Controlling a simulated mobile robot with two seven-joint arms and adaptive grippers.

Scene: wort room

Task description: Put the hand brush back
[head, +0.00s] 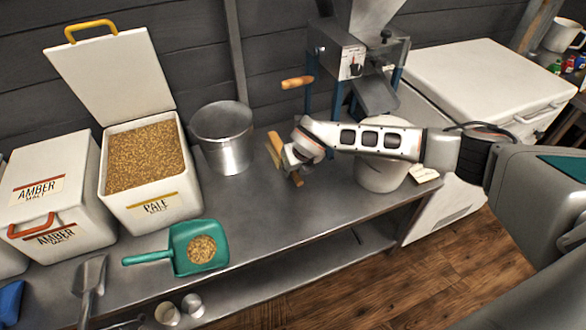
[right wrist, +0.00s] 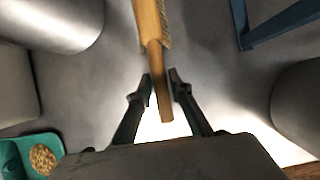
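The hand brush (head: 274,146) has a wooden body and handle with pale bristles and is on or just above the steel bench, right of the metal pot. My right gripper (head: 296,160) is over its handle, partly hiding it. In the right wrist view, the brush (right wrist: 149,25) points away from me. Its handle lies between the two close-set fingertips of my right gripper (right wrist: 161,88), which appear shut on it. Whether the brush touches the bench is unclear. A green dustpan (head: 185,236) holding grain lies at the bench's front. My left gripper is not in view.
The metal pot (head: 222,128), the open pale malt bin (head: 165,212) and amber bin (head: 45,185) stand left. A mill (head: 352,62) stands behind, with a white bucket (head: 378,178) below. A scoop (head: 90,275) lies front left. The bench between dustpan and bucket is clear.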

